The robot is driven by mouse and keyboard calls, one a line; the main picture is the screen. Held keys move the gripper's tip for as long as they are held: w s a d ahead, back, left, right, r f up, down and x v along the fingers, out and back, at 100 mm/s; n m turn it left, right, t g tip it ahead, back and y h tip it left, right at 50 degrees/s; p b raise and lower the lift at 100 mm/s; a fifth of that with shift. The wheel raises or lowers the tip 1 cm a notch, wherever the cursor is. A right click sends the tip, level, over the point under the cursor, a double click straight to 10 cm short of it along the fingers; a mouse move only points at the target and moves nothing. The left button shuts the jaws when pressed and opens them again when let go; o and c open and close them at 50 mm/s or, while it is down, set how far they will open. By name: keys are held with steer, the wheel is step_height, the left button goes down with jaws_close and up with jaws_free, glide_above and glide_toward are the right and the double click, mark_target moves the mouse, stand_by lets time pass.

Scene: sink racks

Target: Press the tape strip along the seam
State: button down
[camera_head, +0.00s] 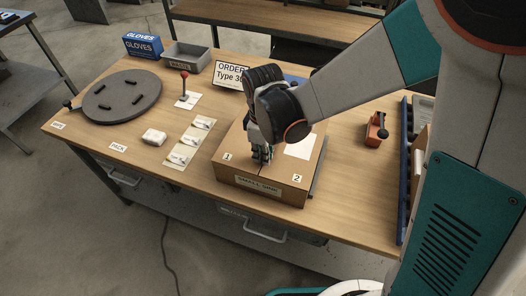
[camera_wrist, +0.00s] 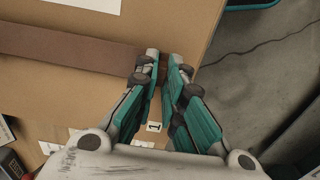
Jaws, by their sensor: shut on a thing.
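The cardboard box (camera_head: 235,168) stands closed on the wooden table in the head view, with labels 1 (camera_head: 227,156) and 2 (camera_head: 297,178) on top. In the wrist view the box top (camera_wrist: 180,22) fills the upper left. A brown tape strip (camera_wrist: 70,50) runs across it from the left edge to my fingers. My gripper (camera_wrist: 165,58) is at the strip's right end, near the box edge, with its fingertips close together on the strip. In the head view my gripper (camera_head: 262,160) points down at the box's front edge. The seam beneath the strip is hidden.
A round dark turntable (camera_head: 122,90), a red-knobbed lever (camera_head: 184,85), several white packets (camera_head: 181,145) and a grey bin (camera_head: 187,56) stand to the left. A red-orange tool (camera_head: 376,130) and a blue rack (camera_head: 404,170) are on the right.

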steer(key=shift+f+b, duration=0.5)
steer(key=shift+f, duration=0.05)
stand_by(0.8)
stand_by(0.5)
steer(key=c, duration=1.6)
jaws_free()
